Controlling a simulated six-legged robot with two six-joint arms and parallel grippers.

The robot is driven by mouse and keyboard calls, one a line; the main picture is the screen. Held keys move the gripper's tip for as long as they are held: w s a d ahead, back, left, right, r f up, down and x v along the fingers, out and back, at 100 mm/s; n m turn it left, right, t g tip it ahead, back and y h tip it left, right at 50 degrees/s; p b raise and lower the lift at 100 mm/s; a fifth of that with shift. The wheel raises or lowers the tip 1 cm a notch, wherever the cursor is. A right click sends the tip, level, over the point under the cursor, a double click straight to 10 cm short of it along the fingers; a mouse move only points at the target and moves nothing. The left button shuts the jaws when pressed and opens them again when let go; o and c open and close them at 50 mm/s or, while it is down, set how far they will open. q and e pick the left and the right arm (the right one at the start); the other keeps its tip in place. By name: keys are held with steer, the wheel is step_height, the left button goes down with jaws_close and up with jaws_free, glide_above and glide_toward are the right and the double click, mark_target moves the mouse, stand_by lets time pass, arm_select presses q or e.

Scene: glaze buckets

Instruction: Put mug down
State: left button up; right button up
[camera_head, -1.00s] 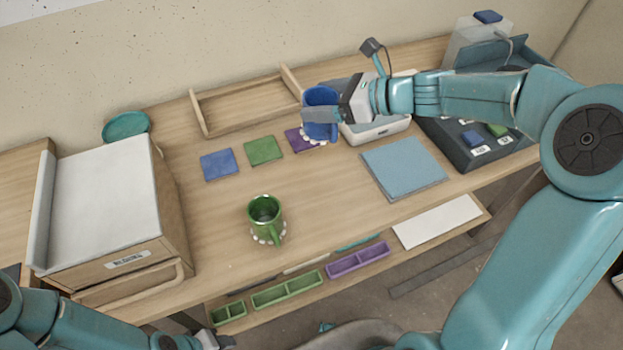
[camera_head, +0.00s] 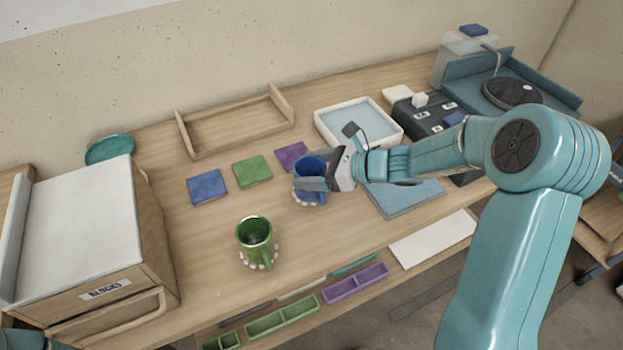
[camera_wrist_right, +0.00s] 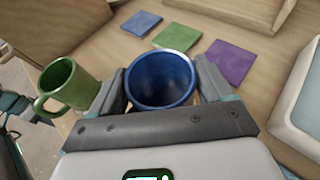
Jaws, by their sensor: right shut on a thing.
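A blue mug (camera_head: 309,191) is between the fingers of my right gripper (camera_head: 314,184), which is shut on it. The mug is upright at the middle of the table; I cannot tell whether its base touches the wood. In the right wrist view the blue mug (camera_wrist_right: 161,80) shows its open, empty mouth between the two fingers. A green mug (camera_head: 254,236) stands to its left and nearer the front, with its handle toward the front edge. It also shows in the right wrist view (camera_wrist_right: 70,84). My left gripper is out of view.
Blue (camera_head: 207,186), green (camera_head: 252,170) and purple (camera_head: 291,156) tiles lie behind the mugs. A wooden rack (camera_head: 235,127) and a white tray (camera_head: 323,130) stand at the back. A light-blue mat (camera_head: 404,198) lies right. A blocks box (camera_head: 75,235) is at left.

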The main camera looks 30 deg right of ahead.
step_height(320, 180, down, 2)
steer(key=shift+s+f, duration=0.1)
steer(key=shift+f, duration=0.25)
steer(key=shift+f+b, duration=0.2)
steer(key=shift+b, duration=0.15)
steer(key=o, duration=1.2)
steer(key=shift+c, duration=0.2)
steer(key=shift+r, duration=0.1)
